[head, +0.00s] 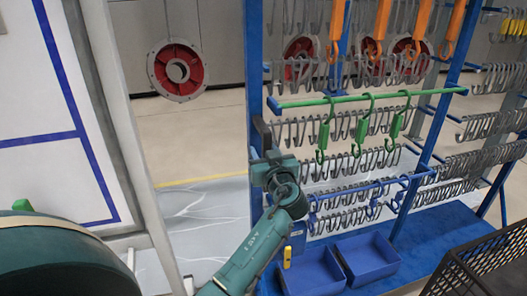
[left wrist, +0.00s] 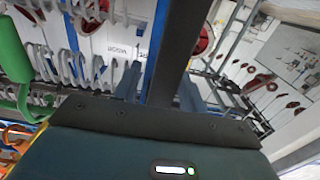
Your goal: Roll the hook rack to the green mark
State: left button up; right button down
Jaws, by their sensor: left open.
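The hook rack is a blue frame with rows of grey hooks. Its left post (head: 254,60) stands upright in the head view, and its green bar (head: 350,99) carries several green hooks. Orange hooks (head: 381,20) hang above, and a blue base (head: 440,232) lies below. My left gripper (head: 264,133) is open beside the left post, level with the rows under the green bar. No green floor mark is clearly visible. My right gripper is not in view.
Two blue bins (head: 313,272) sit on the rack's low front. A black crate (head: 485,262) is at the lower right. A white panel with blue lines (head: 45,110) stands at the left. Red round parts (head: 176,69) hang behind. Floor with a yellow line (head: 200,181) is open between panel and rack.

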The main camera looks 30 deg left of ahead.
pick_arm(q)
jog(key=shift+c, duration=0.2)
grip_shut()
dwell(0.4)
